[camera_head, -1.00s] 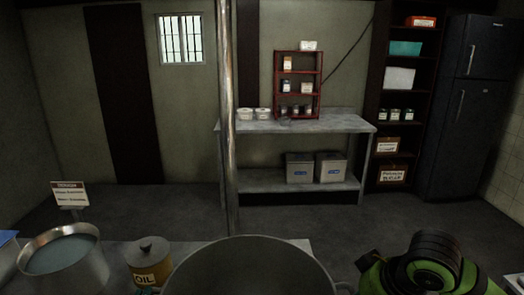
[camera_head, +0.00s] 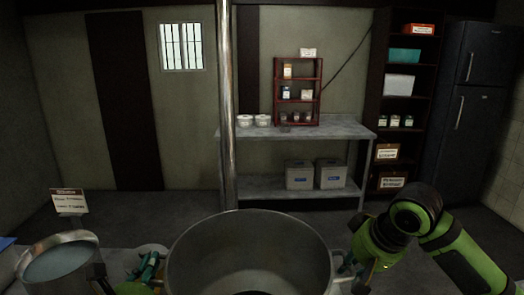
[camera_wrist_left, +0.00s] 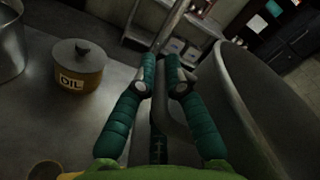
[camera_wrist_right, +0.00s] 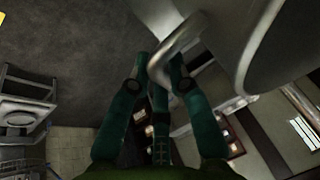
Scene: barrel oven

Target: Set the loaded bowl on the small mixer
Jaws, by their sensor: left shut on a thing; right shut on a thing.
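The large grey metal bowl (camera_head: 250,240) is at the bottom middle of the head view, upright, with a loop handle on each side. A dark patch shows low inside it; I cannot tell what it is. My left gripper (camera_head: 148,268) is shut on the bowl's left handle; the left wrist view shows the fingers (camera_wrist_left: 163,78) around it, beside the bowl wall (camera_wrist_left: 250,100). My right gripper (camera_head: 350,266) is shut on the right handle; the right wrist view shows its fingers (camera_wrist_right: 158,72) on the handle, under the bowl (camera_wrist_right: 235,35). I cannot make out the small mixer.
A pot of liquid (camera_head: 60,262) and an oil canister (camera_wrist_left: 80,72) stand on the counter left of the bowl. A vertical pole (camera_head: 227,110) rises beyond it. A back table (camera_head: 300,127), shelf and fridge (camera_head: 465,110) stand farther off, with open floor before them.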

